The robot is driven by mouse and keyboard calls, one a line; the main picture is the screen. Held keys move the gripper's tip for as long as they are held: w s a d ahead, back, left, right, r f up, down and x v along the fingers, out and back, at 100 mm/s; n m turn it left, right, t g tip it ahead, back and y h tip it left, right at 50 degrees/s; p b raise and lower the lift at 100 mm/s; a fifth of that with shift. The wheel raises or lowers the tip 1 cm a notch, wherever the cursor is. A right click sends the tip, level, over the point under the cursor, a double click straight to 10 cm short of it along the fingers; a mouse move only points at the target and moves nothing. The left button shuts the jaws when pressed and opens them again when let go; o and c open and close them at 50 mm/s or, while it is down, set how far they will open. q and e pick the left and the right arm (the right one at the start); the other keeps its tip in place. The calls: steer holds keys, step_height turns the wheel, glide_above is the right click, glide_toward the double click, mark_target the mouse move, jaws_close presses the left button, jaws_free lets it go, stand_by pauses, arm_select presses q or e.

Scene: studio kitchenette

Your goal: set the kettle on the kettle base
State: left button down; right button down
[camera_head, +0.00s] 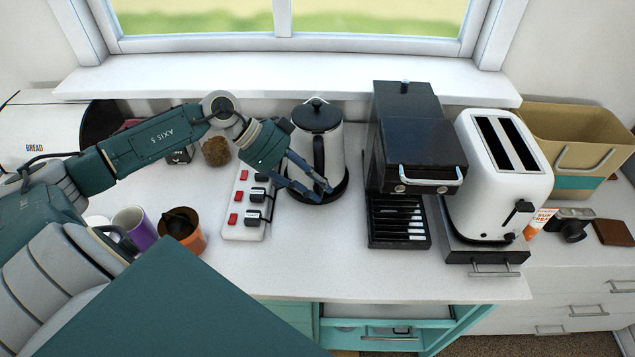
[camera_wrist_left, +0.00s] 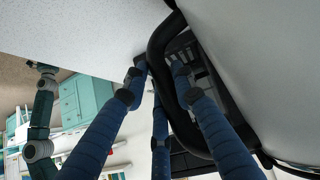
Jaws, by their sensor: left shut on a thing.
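The kettle (camera_head: 335,143), pale with a black lid and black handle, stands upright at the back of the counter under the window. The black round kettle base (camera_head: 341,192) shows beneath it. The kettle is over the base; I cannot tell whether it is fully seated or slightly above. My left gripper (camera_head: 325,187) is shut on the handle, at the kettle's front. In the left wrist view the dark handle (camera_wrist_left: 157,50) passes between my blue fingers (camera_wrist_left: 160,75), beside the pale kettle wall (camera_wrist_left: 245,65). A teal arm of mine shows small there, its gripper (camera_wrist_left: 44,68) unclear.
A white power strip (camera_head: 243,207) with red switches lies left of the kettle. A black coffee machine (camera_head: 412,140) stands close on the right, then a white toaster (camera_head: 500,185). An orange pot (camera_head: 190,240) and purple mug (camera_head: 137,224) are at left. The front counter is clear.

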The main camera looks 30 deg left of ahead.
arm_select(q)
steer(key=shift+w+f, duration=0.1)
steer(key=shift+f, duration=0.25)
stand_by(0.6)
steer(key=c, duration=1.7)
jaws_free()
steer(key=shift+o, duration=0.2)
steer(key=shift+s+f, duration=0.25)
steer(key=p+v, duration=0.3)
steer(key=v, duration=0.1)
steer(key=shift+r, duration=0.3)
steer(key=p+v, duration=0.5)
steer(key=v, duration=0.1)
steer(key=shift+a+r, duration=0.2)
steer(key=shift+a, duration=0.1)
steer(key=shift+s, duration=0.15)
